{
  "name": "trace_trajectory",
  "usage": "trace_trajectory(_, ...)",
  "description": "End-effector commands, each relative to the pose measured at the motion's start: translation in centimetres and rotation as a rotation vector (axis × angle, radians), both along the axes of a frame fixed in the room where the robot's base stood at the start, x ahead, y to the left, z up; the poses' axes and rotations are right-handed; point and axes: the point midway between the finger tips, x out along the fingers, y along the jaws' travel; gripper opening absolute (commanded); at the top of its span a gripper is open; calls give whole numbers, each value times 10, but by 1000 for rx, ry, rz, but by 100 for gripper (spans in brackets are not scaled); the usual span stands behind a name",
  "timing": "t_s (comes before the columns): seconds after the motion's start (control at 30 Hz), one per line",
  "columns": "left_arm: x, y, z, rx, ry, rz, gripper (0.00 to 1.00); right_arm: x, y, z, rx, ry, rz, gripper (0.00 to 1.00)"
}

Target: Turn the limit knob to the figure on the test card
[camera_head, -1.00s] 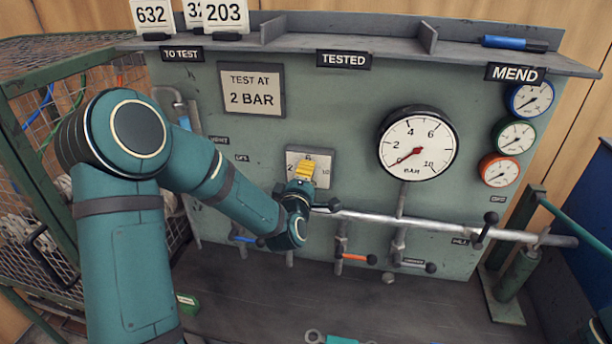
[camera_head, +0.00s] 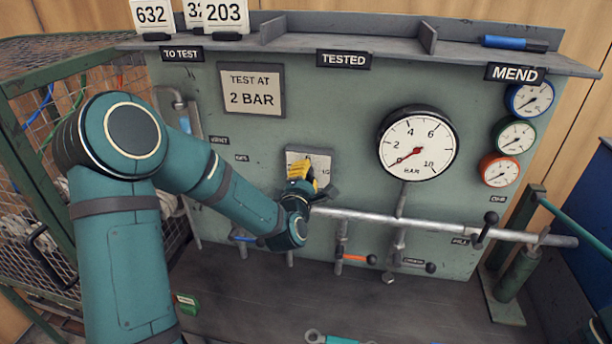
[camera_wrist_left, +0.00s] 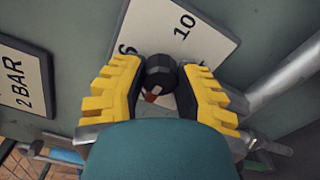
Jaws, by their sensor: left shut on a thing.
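The test card (camera_head: 252,92) on the panel reads "TEST AT 2 BAR"; its edge shows in the left wrist view (camera_wrist_left: 16,78). The limit knob (camera_wrist_left: 159,72) is black with an orange-red mark toward the lower left in the left wrist view. It sits before a pale dial plate (camera_wrist_left: 196,38) with 6 and 10 visible; the 2 is hidden there. The plate (camera_head: 325,161) is partly covered in the head view. My left gripper (camera_head: 302,172) is shut on the knob, its yellow fingers on both sides (camera_wrist_left: 160,80). My right gripper is out of view.
A large pressure gauge (camera_head: 418,145) stands right of the knob, its red needle at the low end. A metal pipe (camera_head: 440,223) with valve handles runs below. A mesh cage (camera_head: 28,110) stands left. The bench (camera_head: 260,300) below is mostly clear.

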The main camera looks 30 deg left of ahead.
Motion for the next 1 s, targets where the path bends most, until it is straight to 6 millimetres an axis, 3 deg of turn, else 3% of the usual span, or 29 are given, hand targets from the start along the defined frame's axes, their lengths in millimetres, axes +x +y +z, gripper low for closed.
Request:
trace_trajectory(0.23, 1, 2, 3, 3, -9, 5, 0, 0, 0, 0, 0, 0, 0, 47)
trace_trajectory(0.27, 1, 2, 3, 3, -9, 5, 38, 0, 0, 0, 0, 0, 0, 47)
trace_trajectory(0.33, 1, 2, 3, 3, -8, 5, 62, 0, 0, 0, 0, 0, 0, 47)
trace_trajectory(0.37, 1, 2, 3, 3, -7, 5, 65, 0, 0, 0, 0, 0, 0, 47)
trace_trajectory(0.73, -5, -1, 1, 3, -2, 2, 65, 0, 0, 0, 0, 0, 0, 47)
trace_trajectory(1.0, -44, -11, 1, 4, -2, 2, 65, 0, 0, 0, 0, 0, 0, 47)
